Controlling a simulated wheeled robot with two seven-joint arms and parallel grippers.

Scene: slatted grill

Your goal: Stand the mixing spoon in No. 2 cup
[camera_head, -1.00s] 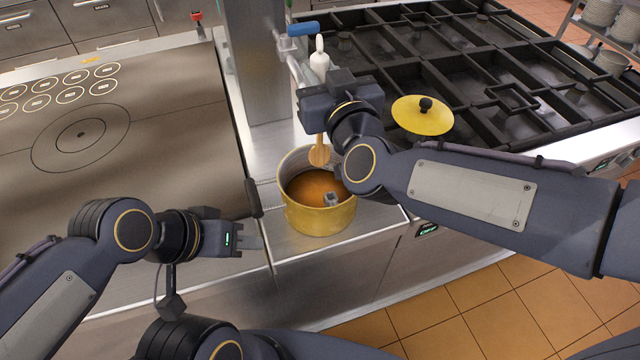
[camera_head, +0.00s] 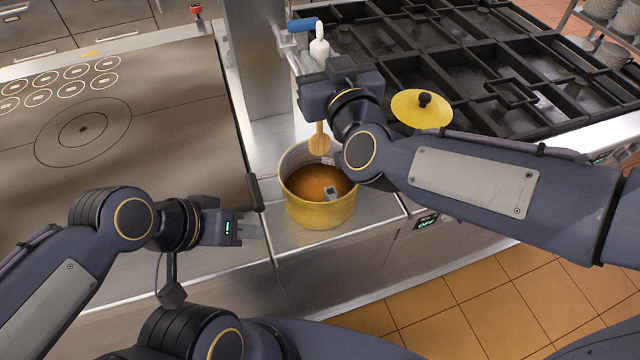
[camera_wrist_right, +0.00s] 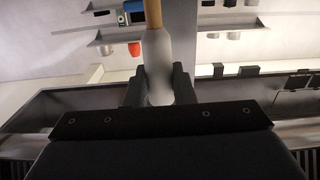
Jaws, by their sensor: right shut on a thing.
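The mixing spoon hangs upright in my right gripper (camera_head: 322,92), wooden bowl (camera_head: 320,143) down, over the back rim of the yellow pot. Its white handle end (camera_head: 319,46) stands above the gripper. In the right wrist view, the jaws (camera_wrist_right: 158,88) are shut on the white handle (camera_wrist_right: 158,62), and the wooden shaft (camera_wrist_right: 153,14) runs up out of the picture. My left gripper (camera_head: 252,229) is low at the left of the pot, apart from it; its finger gap is unclear. I cannot make out a cup marked No. 2.
The yellow pot (camera_head: 320,214) holds brown liquid and stands on the steel counter. A yellow lid (camera_head: 421,109) lies on the black burner grates at right. A flat griddle (camera_head: 170,150) is at left. Shelves with small vessels, one red (camera_wrist_right: 134,48), show in the wrist view.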

